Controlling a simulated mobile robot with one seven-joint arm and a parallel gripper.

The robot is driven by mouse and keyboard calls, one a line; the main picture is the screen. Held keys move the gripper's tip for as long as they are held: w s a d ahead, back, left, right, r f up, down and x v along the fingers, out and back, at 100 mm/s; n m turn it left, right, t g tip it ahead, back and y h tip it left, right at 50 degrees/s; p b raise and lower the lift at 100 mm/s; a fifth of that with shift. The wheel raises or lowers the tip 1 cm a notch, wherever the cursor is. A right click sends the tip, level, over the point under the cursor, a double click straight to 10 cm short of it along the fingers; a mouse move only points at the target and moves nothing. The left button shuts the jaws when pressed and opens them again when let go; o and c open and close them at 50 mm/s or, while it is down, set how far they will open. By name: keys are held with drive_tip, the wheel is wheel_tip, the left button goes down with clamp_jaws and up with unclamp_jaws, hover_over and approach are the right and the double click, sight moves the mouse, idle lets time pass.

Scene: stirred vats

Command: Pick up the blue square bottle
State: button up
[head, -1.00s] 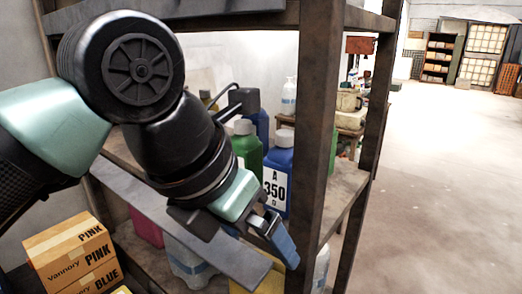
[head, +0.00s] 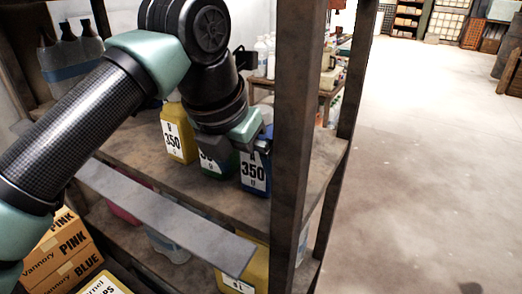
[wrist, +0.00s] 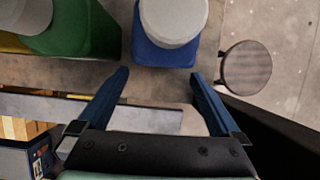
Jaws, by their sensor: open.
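The blue square bottle (head: 255,174) stands upright on the rack's middle shelf, at the right end of a row, with a white "A 350" label. In the wrist view, its blue body (wrist: 165,54) and grey cap show just ahead of the open fingers. My gripper (wrist: 160,73) is open and empty, its two blue fingers spread either side of the bottle's line. In the head view, my gripper (head: 248,142) is at the bottle's upper part and hides its cap. I cannot tell whether they touch.
A green bottle (head: 215,167) stands close to its left, then a yellow bottle (head: 178,135) labelled "B 350". A rusty rack post (head: 292,150) rises just right of the blue bottle. A grey bar (head: 165,215) crosses the shelf front. Open floor (head: 430,170) lies to the right.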

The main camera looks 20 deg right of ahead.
drive_tip(key=shift+w+d+f+p, duration=0.2)
drive_tip(key=shift+w+d+p, duration=0.1)
drive_tip(key=shift+w+d, duration=0.55)
drive_tip(key=shift+s+d+f, duration=0.1)
drive_tip(key=shift+f, duration=0.25)
drive_tip(key=shift+c, duration=0.2)
clamp_jaws()
